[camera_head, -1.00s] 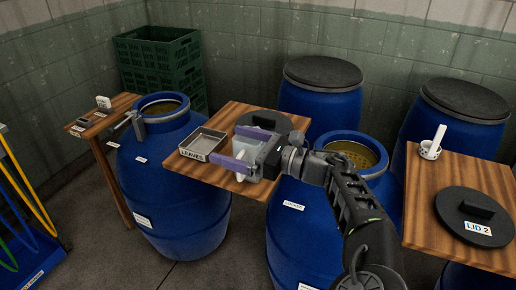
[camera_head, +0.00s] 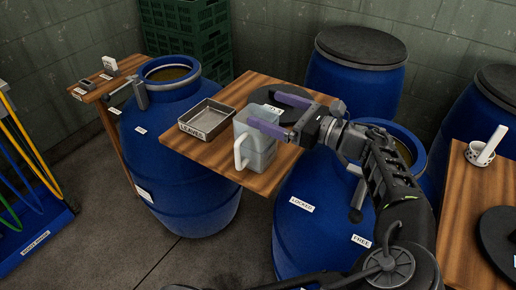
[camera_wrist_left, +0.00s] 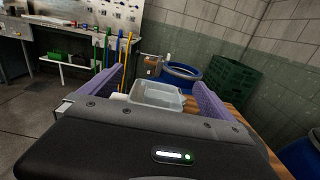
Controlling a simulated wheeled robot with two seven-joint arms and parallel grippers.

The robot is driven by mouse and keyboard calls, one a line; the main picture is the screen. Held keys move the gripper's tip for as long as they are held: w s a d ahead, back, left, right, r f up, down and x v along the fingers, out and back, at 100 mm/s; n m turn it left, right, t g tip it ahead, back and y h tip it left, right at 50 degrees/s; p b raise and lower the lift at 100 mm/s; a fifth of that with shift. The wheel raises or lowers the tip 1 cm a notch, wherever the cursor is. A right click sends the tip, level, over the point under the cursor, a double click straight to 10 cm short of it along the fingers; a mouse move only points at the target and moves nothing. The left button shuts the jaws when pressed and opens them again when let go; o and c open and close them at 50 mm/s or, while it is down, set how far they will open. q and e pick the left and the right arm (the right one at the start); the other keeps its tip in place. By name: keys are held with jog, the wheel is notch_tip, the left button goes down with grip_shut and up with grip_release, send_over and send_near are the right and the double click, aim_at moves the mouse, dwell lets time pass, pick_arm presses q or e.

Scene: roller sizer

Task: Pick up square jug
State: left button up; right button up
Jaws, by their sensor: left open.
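The square jug (camera_head: 259,152) is pale, grey and see-through, with a white handle on its left side. It stands upright on the middle wooden table in the head view. It also shows in the left wrist view (camera_wrist_left: 157,94), between the two fingers and ahead of the palm, with its open top visible. My left gripper (camera_head: 262,107) is open, with purple fingers pointing left at the jug's upper part. The near finger crosses in front of the jug's upper side. I cannot tell whether either finger touches it. My right gripper is not in view.
A metal tray (camera_head: 206,119) labelled leaves stands left of the jug. A dark round lid (camera_head: 292,97) lies behind it. Blue barrels (camera_head: 178,185) crowd around the table. Green crates (camera_head: 203,48) are stacked behind.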

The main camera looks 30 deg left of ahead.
pick_arm(q)
jog(key=b, duration=0.3)
send_near(243, 112)
jog(key=shift+s+a+r, duration=0.1)
jog(key=shift+a+r, duration=0.05)
jog(key=shift+a, duration=0.35)
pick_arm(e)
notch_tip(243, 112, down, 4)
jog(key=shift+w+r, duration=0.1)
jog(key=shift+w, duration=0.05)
pick_arm(q)
jog(key=shift+a, duration=1.3)
jog(key=shift+a, duration=0.1)
jog(key=a, duration=0.5)
jog(key=shift+s, duration=0.1)
jog(key=shift+c, duration=0.3)
